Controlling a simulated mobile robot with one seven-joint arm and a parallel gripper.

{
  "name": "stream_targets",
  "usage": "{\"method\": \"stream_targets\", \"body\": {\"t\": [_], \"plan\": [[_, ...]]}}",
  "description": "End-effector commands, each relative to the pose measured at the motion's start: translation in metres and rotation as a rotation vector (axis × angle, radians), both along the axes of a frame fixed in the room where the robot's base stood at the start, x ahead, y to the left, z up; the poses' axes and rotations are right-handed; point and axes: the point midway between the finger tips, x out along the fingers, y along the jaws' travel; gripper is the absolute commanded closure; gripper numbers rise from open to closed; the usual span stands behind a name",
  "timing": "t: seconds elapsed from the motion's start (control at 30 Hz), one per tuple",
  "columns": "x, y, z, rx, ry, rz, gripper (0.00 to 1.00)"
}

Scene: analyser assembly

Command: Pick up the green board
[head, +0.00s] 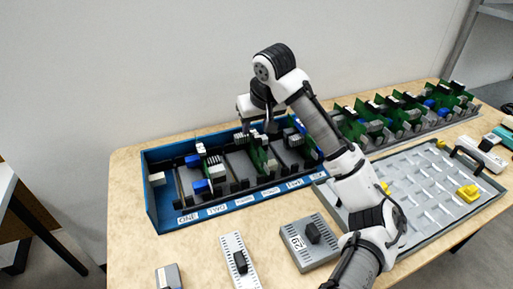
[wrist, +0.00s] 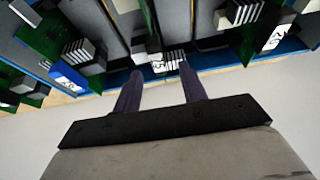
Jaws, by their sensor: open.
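Several green boards stand upright in slots in the blue tray (head: 166,222); I cannot tell which one is meant. One green board (head: 259,158) with a pale finned block stands below my gripper (head: 258,128). In the wrist view, my gripper (wrist: 160,75) is open, its two dark fingers apart and pointing at the tray. A green board edge (wrist: 149,18) and a pale finned block (wrist: 166,61) show between and beyond the fingertips. Contact cannot be told. Another green board (wrist: 42,32) stands to the left, and one (wrist: 246,38) to the right.
More green boards (head: 402,108) stand in a rack at the back right. A grey tray (head: 452,212) with yellow pieces lies on the right. A grey box (head: 309,243) and a slotted plate (head: 238,260) lie in front.

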Motion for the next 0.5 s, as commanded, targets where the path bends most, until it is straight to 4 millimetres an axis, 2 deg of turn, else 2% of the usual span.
{"method": "stream_targets", "body": {"t": [0.2,0.47,0.5], "plan": [[0.012,0.003,-0.025,0.001,0.003,-0.001,0.58],[0.014,0.004,-0.029,0.000,0.000,-0.001,0.58],[0.014,0.004,-0.029,0.000,0.000,-0.001,0.61]]}}
